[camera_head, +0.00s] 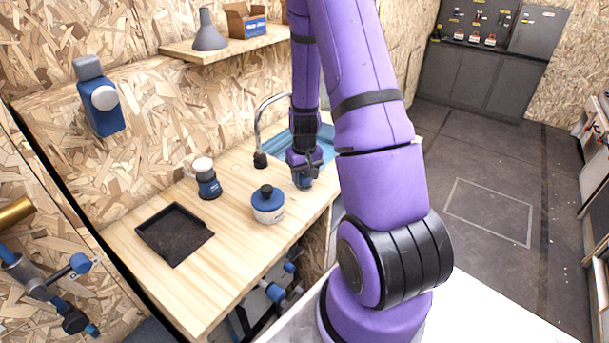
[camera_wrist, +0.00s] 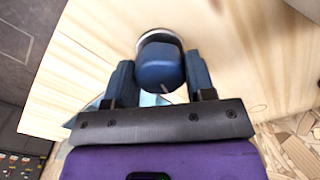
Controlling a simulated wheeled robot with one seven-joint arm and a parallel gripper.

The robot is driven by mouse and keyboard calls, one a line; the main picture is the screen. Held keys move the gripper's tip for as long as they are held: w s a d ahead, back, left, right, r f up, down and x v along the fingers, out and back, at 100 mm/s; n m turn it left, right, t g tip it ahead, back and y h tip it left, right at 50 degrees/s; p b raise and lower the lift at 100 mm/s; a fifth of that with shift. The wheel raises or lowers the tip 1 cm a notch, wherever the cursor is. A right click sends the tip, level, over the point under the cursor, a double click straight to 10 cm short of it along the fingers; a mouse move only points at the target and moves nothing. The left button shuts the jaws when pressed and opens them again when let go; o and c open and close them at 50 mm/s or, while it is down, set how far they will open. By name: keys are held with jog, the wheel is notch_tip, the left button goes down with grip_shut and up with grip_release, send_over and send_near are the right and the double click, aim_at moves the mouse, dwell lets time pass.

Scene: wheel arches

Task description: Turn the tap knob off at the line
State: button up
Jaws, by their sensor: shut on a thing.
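The tap knob is a round blue knob (camera_wrist: 160,66) on a silver base, set on the pale wooden counter. A short light mark shows on its near edge in the wrist view. My gripper (camera_wrist: 158,78) has its two blue fingers on either side of the knob, shut on it. In the head view my gripper (camera_head: 303,165) reaches down to the counter beside the sink, and the knob (camera_head: 303,181) shows partly below it. A curved silver tap (camera_head: 259,125) stands just to the left. I cannot make out a line on the counter.
A blue sink basin (camera_head: 322,150) lies behind my gripper. A blue-lidded jar (camera_head: 267,204), a blue and white device (camera_head: 207,180) and a black tray (camera_head: 174,235) stand to the left on the counter. A shelf (camera_head: 228,46) holds a grey funnel (camera_head: 208,32) and a box.

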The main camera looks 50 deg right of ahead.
aim_at(304, 174)
jog(key=o, duration=0.9)
jog(key=shift+r, duration=0.15)
notch_tip(304, 174, up, 10)
jog(key=shift+r, duration=0.25)
jog(key=s+a+r+n+t, duration=0.2)
jog(key=s+a+r, duration=0.1)
jog(key=a+r, duration=1.1)
jog(key=s+a+r+n+t, duration=0.1)
jog(key=s+a+r, duration=0.1)
jog(key=s+r, duration=0.2)
jog(key=s+a+r+t, duration=0.1)
jog(key=s+a+r, duration=0.2)
jog(key=s+r, duration=0.1)
jog(key=s+a+r+n+t, duration=0.1)
jog(key=s+a+r, duration=0.2)
jog(key=s, duration=0.3)
jog(key=shift+s+a+r+n, duration=0.2)
jog(key=shift+r+n, duration=0.1)
jog(key=shift+r, duration=0.35)
